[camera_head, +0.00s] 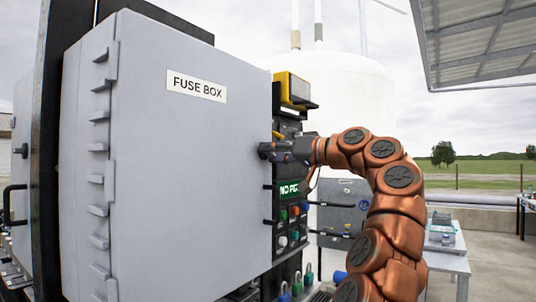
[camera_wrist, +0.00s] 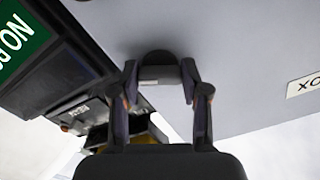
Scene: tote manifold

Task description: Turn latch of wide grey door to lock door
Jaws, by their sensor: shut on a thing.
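The wide grey door (camera_head: 190,180) is the front of the fuse box and fills the left half of the head view. It looks flush with the box, but I cannot tell whether it is locked. My gripper (camera_head: 268,151) is at the door's right edge. In the wrist view, the two fingers of my gripper (camera_wrist: 160,80) are on either side of a dark, rounded latch (camera_wrist: 157,57) on the grey door face (camera_wrist: 240,65). The gripper is shut on the latch. The head view does not show the latch clearly, as my gripper covers it.
A dark control panel (camera_head: 290,188) with a green sign and coloured buttons stands right beside the door edge. A yellow box (camera_head: 294,87) sits above it. A white tank (camera_head: 345,90) stands behind. A grey table (camera_head: 447,262) is at the right.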

